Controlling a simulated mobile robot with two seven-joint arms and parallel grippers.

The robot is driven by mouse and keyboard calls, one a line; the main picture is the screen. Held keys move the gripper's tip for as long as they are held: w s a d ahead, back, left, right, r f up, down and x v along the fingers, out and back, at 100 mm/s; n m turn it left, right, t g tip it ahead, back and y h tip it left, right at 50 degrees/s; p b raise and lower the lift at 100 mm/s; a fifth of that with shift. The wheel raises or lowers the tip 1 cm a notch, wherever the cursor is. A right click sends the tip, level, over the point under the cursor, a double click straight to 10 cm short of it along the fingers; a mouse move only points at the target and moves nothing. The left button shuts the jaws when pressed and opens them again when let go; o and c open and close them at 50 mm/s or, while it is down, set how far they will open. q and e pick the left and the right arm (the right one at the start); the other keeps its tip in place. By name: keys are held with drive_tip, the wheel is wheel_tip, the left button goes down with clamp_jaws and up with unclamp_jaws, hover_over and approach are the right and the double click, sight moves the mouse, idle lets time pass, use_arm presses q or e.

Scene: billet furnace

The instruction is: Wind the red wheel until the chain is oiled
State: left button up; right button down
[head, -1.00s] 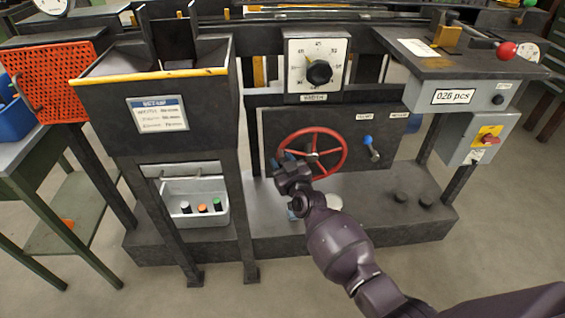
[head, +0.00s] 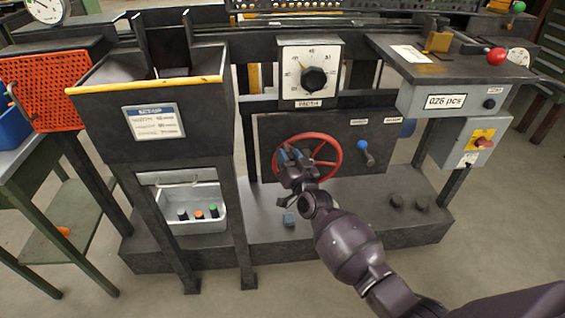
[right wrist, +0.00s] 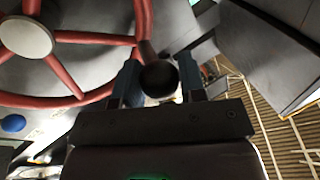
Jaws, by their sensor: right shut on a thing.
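The red wheel (head: 341,159) is mounted upright on the dark front panel of the machine, with red spokes around a pale hub. It also shows at the upper left of the right wrist view (right wrist: 91,98). My right gripper (head: 285,157) is at the wheel's left side. Its blue-tipped fingers are shut on the wheel's dark round handle knob (right wrist: 158,79), which sits between them in the right wrist view. The gripper covers the knob and part of the rim in the head view. My left gripper is not in view. I cannot make out the chain.
A blue-knobbed lever (head: 363,147) is right of the wheel. A dial (head: 313,78) is above. A light tray (head: 190,224) with several capped bottles stands at the left under the hopper (head: 100,115).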

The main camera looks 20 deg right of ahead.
drive_tip(key=s+d+r+m+t+h, duration=0.1)
drive_tip(key=d+r+m+h, duration=0.1)
drive_tip(key=d+m, duration=0.4)
drive_tip(key=shift+s+r+m+h, duration=0.25)
drive_tip(key=shift+s+m+h, duration=0.2)
drive_tip(key=shift+m, duration=1.05)
drive_tip(key=shift+d, duration=0.1)
drive_tip(key=c, duration=0.7)
unclamp_jaws()
drive_tip(key=p+v, duration=0.1)
drive_tip(key=v, duration=0.9)
drive_tip(key=shift+s+f, duration=0.25)
drive_tip(key=shift+s, duration=0.05)
